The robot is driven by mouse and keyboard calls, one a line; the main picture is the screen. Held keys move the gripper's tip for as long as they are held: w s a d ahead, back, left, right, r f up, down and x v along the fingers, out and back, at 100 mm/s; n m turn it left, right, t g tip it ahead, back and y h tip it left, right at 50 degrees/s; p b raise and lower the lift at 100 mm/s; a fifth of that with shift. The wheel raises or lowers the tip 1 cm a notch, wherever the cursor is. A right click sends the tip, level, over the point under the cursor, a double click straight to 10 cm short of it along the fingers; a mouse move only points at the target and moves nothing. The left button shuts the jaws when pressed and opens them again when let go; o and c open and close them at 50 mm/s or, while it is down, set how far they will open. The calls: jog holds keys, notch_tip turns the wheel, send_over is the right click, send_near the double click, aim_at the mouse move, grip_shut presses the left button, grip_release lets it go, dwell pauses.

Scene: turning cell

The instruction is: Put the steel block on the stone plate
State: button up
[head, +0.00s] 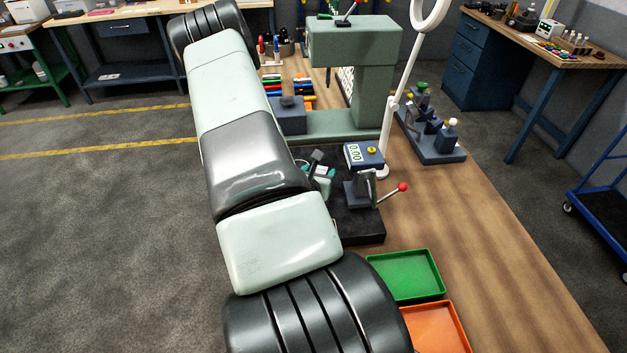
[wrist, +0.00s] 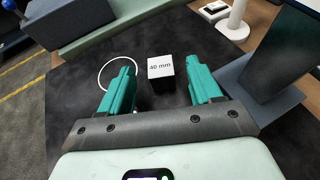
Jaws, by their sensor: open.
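A small block marked "40 mm" (wrist: 160,67), with a pale top and dark sides, stands on the dark stone plate (wrist: 150,112) in the wrist view; I take it for the steel block. My gripper (wrist: 159,78) is open, its teal fingers to the left and right of the block in the picture. No contact with the block shows. In the head view the teal fingers (head: 322,172) are low over the dark plate (head: 362,226), partly behind my arm, and I cannot make out the block there.
A gauge with a "0.00" display (head: 366,156) and a red-knobbed lever (head: 393,195) stands on the plate, right of my gripper. A green machine stand (head: 375,95) is behind. Green (head: 408,275) and orange (head: 437,328) trays lie in front.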

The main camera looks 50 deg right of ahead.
jog(key=v, duration=0.6)
jog(key=shift+s+a, duration=0.1)
jog(key=shift+a, duration=0.15)
jog(key=shift+r, duration=0.1)
